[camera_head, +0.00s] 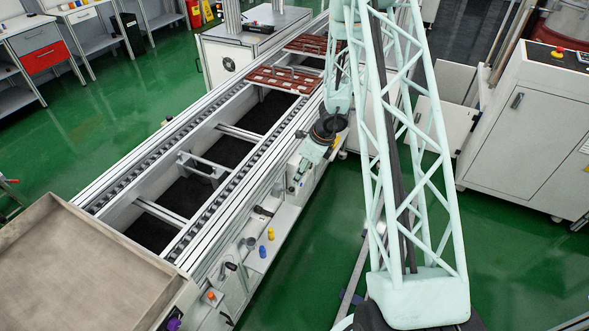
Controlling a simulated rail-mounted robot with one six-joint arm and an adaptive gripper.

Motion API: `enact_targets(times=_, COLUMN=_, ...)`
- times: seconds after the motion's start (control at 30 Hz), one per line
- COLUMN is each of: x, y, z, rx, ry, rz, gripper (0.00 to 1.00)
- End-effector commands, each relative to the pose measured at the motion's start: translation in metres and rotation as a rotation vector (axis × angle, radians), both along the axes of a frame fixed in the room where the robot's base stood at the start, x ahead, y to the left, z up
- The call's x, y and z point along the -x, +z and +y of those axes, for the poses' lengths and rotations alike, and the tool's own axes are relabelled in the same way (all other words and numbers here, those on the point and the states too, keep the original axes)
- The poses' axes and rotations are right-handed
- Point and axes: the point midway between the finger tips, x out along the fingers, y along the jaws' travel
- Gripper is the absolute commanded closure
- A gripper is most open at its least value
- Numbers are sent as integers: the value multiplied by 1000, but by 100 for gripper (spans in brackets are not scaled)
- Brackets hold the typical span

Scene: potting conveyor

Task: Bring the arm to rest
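My arm is a pale mint lattice that rises from the lower right and folds back down near the top of the view. My gripper (297,184) hangs below the dark wrist joint, beside the right side of the conveyor (215,128). It points down and to the left, above the narrow white ledge (285,222) along the conveyor's side. I see nothing held in it. The fingers are too small to tell whether they are open or shut.
Red-brown carriers (285,79) sit on the conveyor's far part. A bare metal tray (85,270) stands at lower left. Yellow (270,233) and blue (262,251) pieces stand on the ledge. A white cabinet (525,130) is at right. Green floor (510,270) is clear at lower right.

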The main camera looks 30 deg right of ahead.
Motion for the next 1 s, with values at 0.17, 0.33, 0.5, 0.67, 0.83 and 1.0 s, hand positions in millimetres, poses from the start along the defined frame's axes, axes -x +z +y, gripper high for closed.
enact_targets(times=0.17, x=0, y=0, z=0, rx=0, ry=0, rz=0, gripper=73)
enact_targets(times=0.33, x=-1, y=2, z=1, rx=1, ry=4, rz=-3, gripper=73)
enact_targets(times=0.5, x=-6, y=17, z=7, rx=6, ry=40, rz=-21, gripper=73)
enact_targets(times=0.67, x=-12, y=42, z=19, rx=16, ry=108, rz=-51, gripper=73)
enact_targets(times=0.83, x=-19, y=79, z=37, rx=31, ry=205, rz=-93, gripper=73)
enact_targets(times=1.0, x=-23, y=115, z=57, rx=47, ry=308, rz=-135, gripper=73)
